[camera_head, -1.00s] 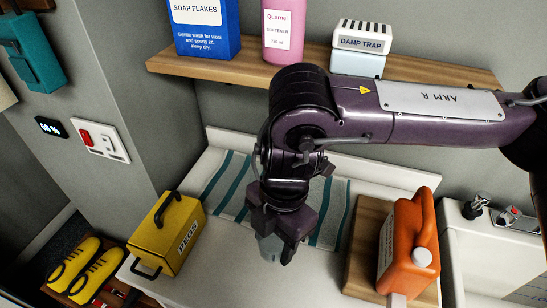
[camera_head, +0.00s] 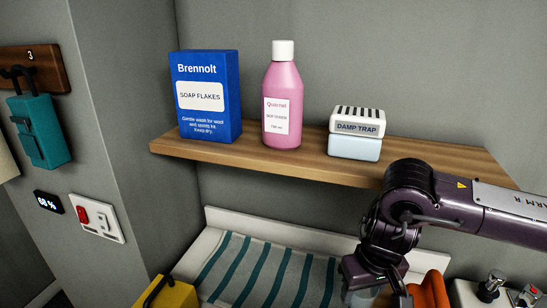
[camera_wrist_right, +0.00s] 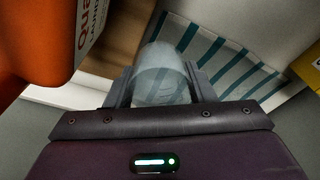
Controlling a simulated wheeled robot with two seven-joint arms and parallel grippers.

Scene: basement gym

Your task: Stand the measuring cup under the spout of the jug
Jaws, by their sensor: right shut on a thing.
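My right gripper (camera_head: 374,289) points down and is shut on a translucent pale measuring cup (camera_wrist_right: 160,75). The cup sits between the two fingers in the right wrist view, and part of it shows low in the head view (camera_head: 360,298). The orange jug (camera_head: 430,288) is just right of the gripper in the head view, mostly cut off by the bottom edge. In the wrist view the jug (camera_wrist_right: 35,40) fills the upper left, apart from the cup. Its spout is out of view in both. My left gripper is not in view.
A wooden block (camera_wrist_right: 115,35) lies beside the jug. A shelf (camera_head: 240,158) above holds soap flakes (camera_head: 206,110), softener (camera_head: 282,105) and a damp trap (camera_head: 356,140).

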